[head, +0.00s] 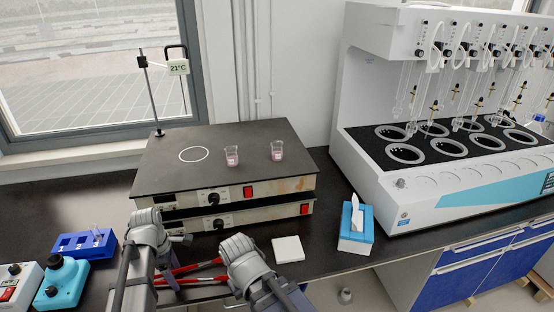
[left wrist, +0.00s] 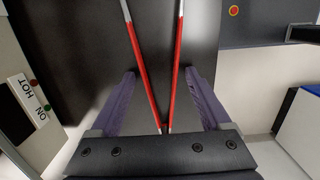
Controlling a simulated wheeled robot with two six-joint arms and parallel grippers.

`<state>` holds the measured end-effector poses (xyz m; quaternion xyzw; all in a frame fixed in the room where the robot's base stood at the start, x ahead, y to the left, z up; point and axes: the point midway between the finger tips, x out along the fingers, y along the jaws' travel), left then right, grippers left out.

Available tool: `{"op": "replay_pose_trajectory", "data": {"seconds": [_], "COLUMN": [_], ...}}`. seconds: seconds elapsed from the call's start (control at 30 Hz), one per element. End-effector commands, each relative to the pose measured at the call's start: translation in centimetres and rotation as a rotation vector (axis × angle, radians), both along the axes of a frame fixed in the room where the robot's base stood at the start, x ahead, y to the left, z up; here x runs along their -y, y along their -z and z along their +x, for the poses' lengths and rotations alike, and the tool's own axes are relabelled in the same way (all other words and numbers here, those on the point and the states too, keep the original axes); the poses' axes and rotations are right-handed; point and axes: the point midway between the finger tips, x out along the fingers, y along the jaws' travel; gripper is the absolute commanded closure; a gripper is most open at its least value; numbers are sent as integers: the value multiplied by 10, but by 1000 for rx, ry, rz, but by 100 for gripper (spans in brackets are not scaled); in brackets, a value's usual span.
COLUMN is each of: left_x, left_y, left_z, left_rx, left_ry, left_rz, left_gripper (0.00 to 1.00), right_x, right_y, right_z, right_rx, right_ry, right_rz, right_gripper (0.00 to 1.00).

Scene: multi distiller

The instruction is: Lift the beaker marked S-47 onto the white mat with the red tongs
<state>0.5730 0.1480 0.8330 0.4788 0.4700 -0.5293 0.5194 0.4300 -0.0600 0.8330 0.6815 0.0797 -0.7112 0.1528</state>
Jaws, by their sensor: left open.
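Two small glass beakers with pink contents stand on the dark hotplate top, the left beaker (head: 231,157) and the right beaker (head: 277,151). Their markings are too small to read, so I cannot tell which is S-47. The white mat (head: 288,249) lies flat and bare on the bench in front of the hotplate. The red tongs (head: 208,265) lie on the bench, partly hidden by my arms. In the left wrist view, my left gripper (left wrist: 160,76) is open, its purple fingers either side of the tongs' red legs (left wrist: 149,75), not closed on them. My right gripper is not visible.
Two stacked hotplate units (head: 160,170) fill the bench's back middle, with a 21°C display (head: 178,67) on a stand. A blue rack (head: 72,246) is at left, a blue tissue box (head: 355,243) right of the mat, and the large distiller (head: 420,195) at right.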

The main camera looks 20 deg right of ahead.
Motion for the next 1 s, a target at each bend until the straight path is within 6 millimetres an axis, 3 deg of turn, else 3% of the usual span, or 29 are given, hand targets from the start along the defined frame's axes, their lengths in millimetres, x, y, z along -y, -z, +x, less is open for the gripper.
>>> {"op": "replay_pose_trajectory", "data": {"seconds": [0.3, 0.7, 1.0], "left_x": [0, 0, 0], "left_y": [1, 1, -2], "left_z": [0, 0, 0], "left_rx": [0, 0, 0], "left_ry": [0, 0, 0], "left_rz": [0, 0, 0], "left_gripper": [20, 63, 63], "right_x": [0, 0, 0], "right_y": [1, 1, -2], "right_z": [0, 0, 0], "right_rx": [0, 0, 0], "right_ry": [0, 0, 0], "right_rz": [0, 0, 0], "right_gripper": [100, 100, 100]}}
